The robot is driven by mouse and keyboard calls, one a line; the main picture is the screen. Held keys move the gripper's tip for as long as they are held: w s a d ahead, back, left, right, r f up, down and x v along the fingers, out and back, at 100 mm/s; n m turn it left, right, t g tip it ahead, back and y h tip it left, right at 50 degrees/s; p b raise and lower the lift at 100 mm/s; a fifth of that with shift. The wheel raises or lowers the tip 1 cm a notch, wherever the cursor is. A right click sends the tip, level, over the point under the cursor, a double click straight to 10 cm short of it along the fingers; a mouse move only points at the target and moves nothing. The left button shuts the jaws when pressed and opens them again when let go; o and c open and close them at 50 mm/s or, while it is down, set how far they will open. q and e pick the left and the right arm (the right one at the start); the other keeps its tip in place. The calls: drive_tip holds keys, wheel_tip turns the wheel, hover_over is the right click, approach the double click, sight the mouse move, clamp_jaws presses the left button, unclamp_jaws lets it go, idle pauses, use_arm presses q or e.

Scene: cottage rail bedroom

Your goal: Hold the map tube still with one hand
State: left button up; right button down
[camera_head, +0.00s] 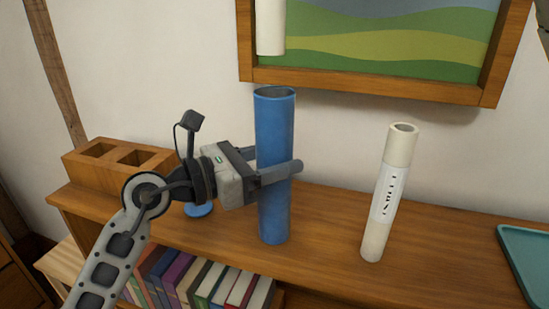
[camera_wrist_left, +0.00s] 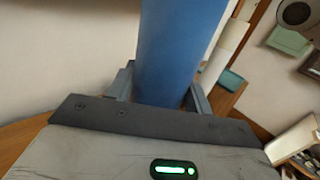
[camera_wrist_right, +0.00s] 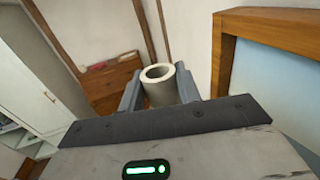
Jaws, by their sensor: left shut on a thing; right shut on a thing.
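The blue map tube (camera_head: 274,135) stands upright on the wooden shelf top, its mouth open at the top. My left gripper (camera_head: 285,170) is shut on it at mid-height, fingers on either side; the tube also fills the middle of the left wrist view (camera_wrist_left: 178,50). In the right wrist view my right gripper (camera_wrist_right: 158,92) is shut on a hollow white roll (camera_wrist_right: 160,90). The lower end of that white roll (camera_head: 270,28) shows at the top of the head view, above the tube's mouth and apart from it. The right gripper is outside the head view.
A labelled white roll (camera_head: 390,190) stands right of the tube. A wooden block with square holes (camera_head: 125,158) and a small blue disc (camera_head: 199,210) are at left. A teal tray (camera_head: 525,258) is at right. A framed picture (camera_head: 385,90) hangs behind. Books (camera_head: 205,280) sit below.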

wheel_tip(320, 180, down, 9)
idle(1.0)
drive_tip(key=c, duration=0.9)
unclamp_jaws()
drive_tip(key=v, duration=1.2)
use_arm(q)
drive_tip(key=o, duration=1.2)
drive_tip(key=shift+c, duration=0.2)
drive_tip(key=shift+a, duration=0.1)
